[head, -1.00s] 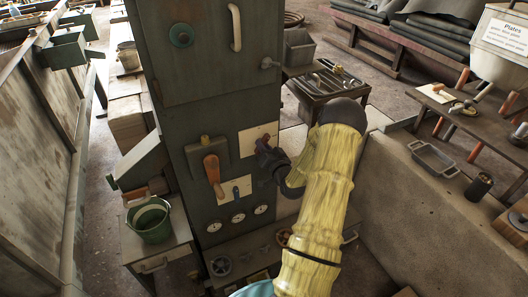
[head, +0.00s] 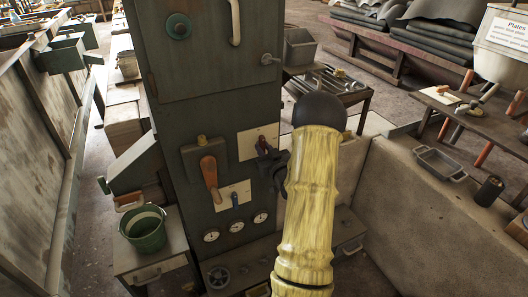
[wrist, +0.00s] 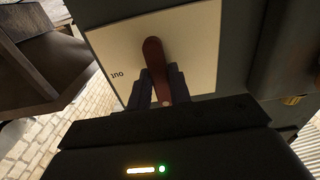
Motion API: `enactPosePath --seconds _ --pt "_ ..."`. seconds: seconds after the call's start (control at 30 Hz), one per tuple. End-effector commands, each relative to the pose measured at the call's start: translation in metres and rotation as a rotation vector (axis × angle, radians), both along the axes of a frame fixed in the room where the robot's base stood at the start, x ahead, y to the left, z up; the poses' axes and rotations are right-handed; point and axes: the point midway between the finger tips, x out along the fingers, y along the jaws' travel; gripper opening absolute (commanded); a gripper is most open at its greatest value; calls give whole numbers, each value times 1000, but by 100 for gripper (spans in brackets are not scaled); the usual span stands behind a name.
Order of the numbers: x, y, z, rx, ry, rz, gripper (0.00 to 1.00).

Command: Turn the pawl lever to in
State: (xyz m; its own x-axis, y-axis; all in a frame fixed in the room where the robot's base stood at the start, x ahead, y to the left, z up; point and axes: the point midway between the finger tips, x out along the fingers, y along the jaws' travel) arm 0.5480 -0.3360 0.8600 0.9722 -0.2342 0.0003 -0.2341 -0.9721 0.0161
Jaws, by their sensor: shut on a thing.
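The pawl lever is a dark red-brown handle (wrist: 153,58) on a white plate (wrist: 205,50) in the wrist view. My gripper (wrist: 159,88) has its two dark fingers on either side of the lever, shut on it. An upside-down word that looks like "out" stands on the plate to the left of the lever. In the head view the lever (head: 262,142) shows as a small reddish tip in front of the white plate (head: 246,146) on the green cabinet. My gripper (head: 266,158) is at that plate, and its fingers partly hide the lever.
Left of the plate is a larger orange-brown lever (head: 209,172). A green bucket (head: 144,229) stands at lower left. A low concrete wall (head: 420,210) lies right of my arm.

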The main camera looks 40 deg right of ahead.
Motion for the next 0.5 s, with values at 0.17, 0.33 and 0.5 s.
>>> enactPosePath --seconds 0.17,0.33,0.5 --pt "-3 0 -5 5 14 -2 0" --pt "-3 0 -5 6 14 -2 24" --pt "-2 0 -3 4 8 -1 40"
